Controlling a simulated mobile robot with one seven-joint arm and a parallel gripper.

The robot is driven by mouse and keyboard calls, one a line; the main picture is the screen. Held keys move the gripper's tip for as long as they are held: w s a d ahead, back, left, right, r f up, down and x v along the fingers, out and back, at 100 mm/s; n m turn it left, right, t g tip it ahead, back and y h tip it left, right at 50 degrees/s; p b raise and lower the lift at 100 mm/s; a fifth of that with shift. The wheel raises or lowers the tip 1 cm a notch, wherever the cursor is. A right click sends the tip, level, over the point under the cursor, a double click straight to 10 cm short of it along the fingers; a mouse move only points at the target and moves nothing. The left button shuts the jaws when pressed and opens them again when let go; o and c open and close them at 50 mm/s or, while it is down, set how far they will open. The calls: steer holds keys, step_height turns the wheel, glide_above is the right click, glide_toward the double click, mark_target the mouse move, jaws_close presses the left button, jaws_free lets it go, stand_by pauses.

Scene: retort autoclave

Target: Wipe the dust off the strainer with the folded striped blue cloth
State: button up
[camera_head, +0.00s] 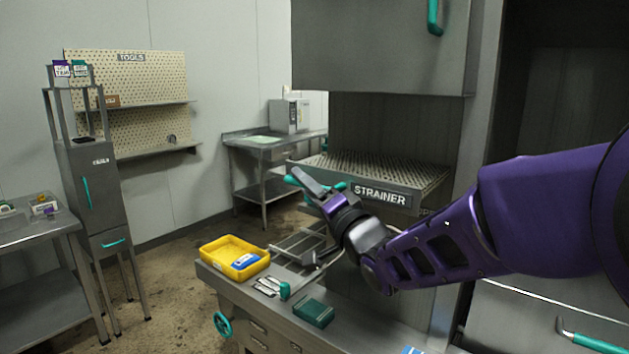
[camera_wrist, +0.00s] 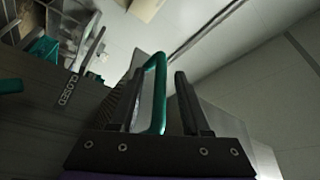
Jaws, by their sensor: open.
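The strainer (camera_head: 372,170) is a perforated metal tray with a "STRAINER" label on its front, at the mouth of the grey machine. No dust can be made out on it. My gripper (camera_head: 312,184) is open in front of the strainer's left end, near a teal handle. In the wrist view a teal handle (camera_wrist: 160,88) lies between the open fingers of my gripper (camera_wrist: 161,78); contact cannot be told. A blue-and-white striped piece (camera_head: 412,350), possibly the folded cloth, is cut off at the bottom edge of the head view.
The bench (camera_head: 262,315) below my arm holds a yellow bin (camera_head: 222,268) with a blue-and-white item (camera_head: 245,262), a wire rack (camera_head: 300,245), small metal tools and a dark green box (camera_head: 314,312). A raised door (camera_head: 380,45) hangs above the strainer. Floor at left is clear.

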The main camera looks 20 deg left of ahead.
steer(key=shift+w+a, duration=0.15)
steer(key=shift+c, duration=0.2)
jaws_close()
stand_by(1.4)
